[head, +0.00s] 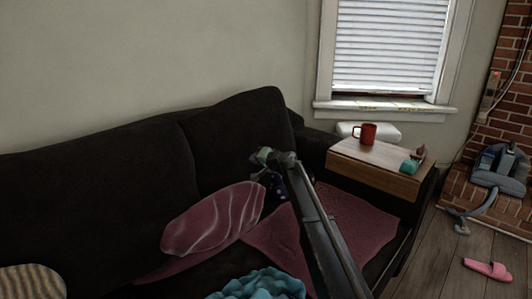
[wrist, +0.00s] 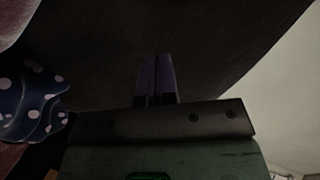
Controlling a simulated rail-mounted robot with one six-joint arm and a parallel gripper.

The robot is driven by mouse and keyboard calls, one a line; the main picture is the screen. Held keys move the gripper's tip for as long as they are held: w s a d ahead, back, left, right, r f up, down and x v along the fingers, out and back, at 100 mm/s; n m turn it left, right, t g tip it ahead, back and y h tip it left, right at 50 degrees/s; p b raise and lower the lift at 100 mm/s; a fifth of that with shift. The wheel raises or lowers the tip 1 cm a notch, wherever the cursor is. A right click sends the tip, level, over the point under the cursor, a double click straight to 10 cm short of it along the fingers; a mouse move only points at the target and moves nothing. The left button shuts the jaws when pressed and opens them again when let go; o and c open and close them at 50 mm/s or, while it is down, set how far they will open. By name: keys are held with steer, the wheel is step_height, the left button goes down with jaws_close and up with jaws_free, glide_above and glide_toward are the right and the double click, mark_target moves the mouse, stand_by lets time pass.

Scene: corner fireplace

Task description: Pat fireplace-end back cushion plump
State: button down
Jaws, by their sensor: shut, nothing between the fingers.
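The fireplace-end back cushion (head: 240,125) is the dark right-hand back cushion of the sofa, leaning upright against the wall side. In the wrist view its dark fabric (wrist: 90,45) fills the upper middle, right beyond my fingertips. My gripper (head: 260,156) is in front of this cushion's lower right half. In the wrist view my gripper (wrist: 156,62) has its two fingers together, with nothing between them. The fingertips are at or very close to the fabric; I cannot tell whether they touch. My wrist hides part of the cushion in the head view.
A polka-dot cloth item (wrist: 32,100) lies left of my fingers in the wrist view. A pink striped cushion (head: 212,218), pink blanket (head: 350,220) and turquoise cloth (head: 260,284) are on the seat. A red mug (head: 367,133) stands on a wooden tray (head: 380,163) at the armrest.

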steer(key=w+d, duration=0.5)
steer(key=d, duration=0.2)
steer(key=shift+d+r+p, duration=0.35)
steer(key=shift+r, duration=0.05)
steer(key=s+d+f+n+g+h, duration=0.1)
steer(key=s+d+f+g, duration=0.15)
steer(key=s, duration=0.45)
steer(key=s+d+f+n+g+h, duration=0.1)
steer(key=s+f, duration=0.2)
steer(key=s, duration=0.3)
steer(key=s+d+f+g+h, duration=0.1)
steer(key=s+f+g+h, duration=0.1)
steer(key=s, duration=0.5)
steer(key=s+d+f+g+h, duration=0.1)
steer(key=s+d+f+h, duration=0.15)
steer(key=s+d, duration=0.65)
steer(key=s+d+f+g+h, duration=0.1)
steer(key=s+d+g+h, duration=0.15)
steer(key=s, duration=1.25)
steer(key=s+d+f+h, duration=0.25)
steer(key=s+d, duration=0.35)
steer(key=s, duration=0.6)
step_height(320, 180, up, 36)
steer(key=d+p, duration=0.1)
steer(key=p, duration=3.4)
